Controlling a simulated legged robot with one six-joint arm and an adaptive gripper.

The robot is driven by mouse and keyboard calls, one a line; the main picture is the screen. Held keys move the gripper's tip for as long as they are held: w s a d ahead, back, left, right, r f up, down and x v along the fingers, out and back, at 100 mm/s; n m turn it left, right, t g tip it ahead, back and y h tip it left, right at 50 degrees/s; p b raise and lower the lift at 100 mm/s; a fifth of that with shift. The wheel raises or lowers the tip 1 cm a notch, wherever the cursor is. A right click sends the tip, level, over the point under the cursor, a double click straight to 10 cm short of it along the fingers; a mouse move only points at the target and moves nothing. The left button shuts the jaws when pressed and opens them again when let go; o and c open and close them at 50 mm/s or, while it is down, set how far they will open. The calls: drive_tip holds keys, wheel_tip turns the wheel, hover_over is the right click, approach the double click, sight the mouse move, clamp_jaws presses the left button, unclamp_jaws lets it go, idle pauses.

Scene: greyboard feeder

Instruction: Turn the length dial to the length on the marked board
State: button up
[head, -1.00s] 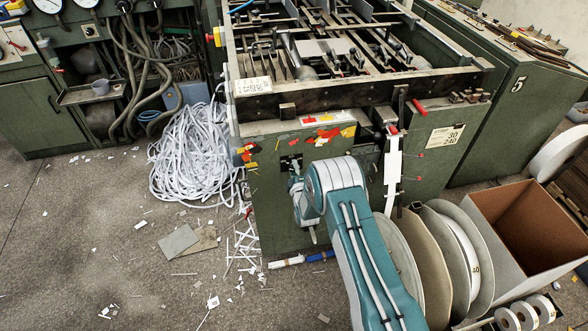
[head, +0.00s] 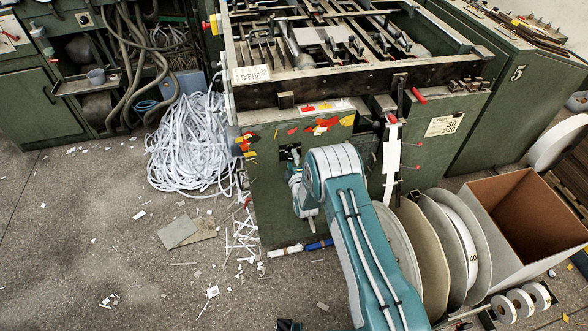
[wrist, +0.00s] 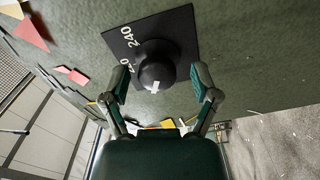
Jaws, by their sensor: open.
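The length dial is a round black knob (wrist: 157,66) with a white mark, on a square black plate (wrist: 125,35) on the green machine front. White figures show on the plate; one reads 240 and another is partly covered by the knob. The white mark points toward the bottom of the wrist view, away from the 240. My gripper (wrist: 160,84) is open, with one finger on each side of the knob; contact is not clear. In the head view my arm hides most of the dial. A marked board (head: 444,124) on the machine front at right reads 30 and 240.
A heap of white strips (head: 190,145) lies left of the machine. Large reels (head: 437,245) and an open cardboard box (head: 530,215) stand right of my arm. Red and yellow tags (head: 325,124) stick to the panel above the dial. Scraps litter the floor.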

drive_tip(key=v, duration=1.1)
drive_tip(key=shift+s, duration=0.15)
drive_tip(key=shift+a, duration=0.1)
drive_tip(key=s+d+r+m+g+h, duration=0.1)
drive_tip(key=d+r+m+g+h, duration=0.25)
drive_tip(key=r, duration=0.95)
drive_tip(key=s+d+r+m+g, duration=0.15)
drive_tip(key=d+r+m, duration=0.4)
drive_tip(key=r, duration=0.85)
drive_tip(key=s+d+r+m+g, duration=0.2)
drive_tip(key=s+r+m, duration=0.1)
drive_tip(key=s, duration=0.7)
drive_tip(key=s+d+r+m+g+h, duration=0.1)
drive_tip(key=s+d+r+m+g, duration=0.1)
drive_tip(key=s, duration=0.8)
drive_tip(key=s+d+r+m+g, duration=0.2)
drive_tip(key=s+d+r+m, duration=0.2)
drive_tip(key=s, duration=0.6)
drive_tip(key=shift+s+r+g, duration=0.4)
drive_tip(key=shift+h, duration=0.25)
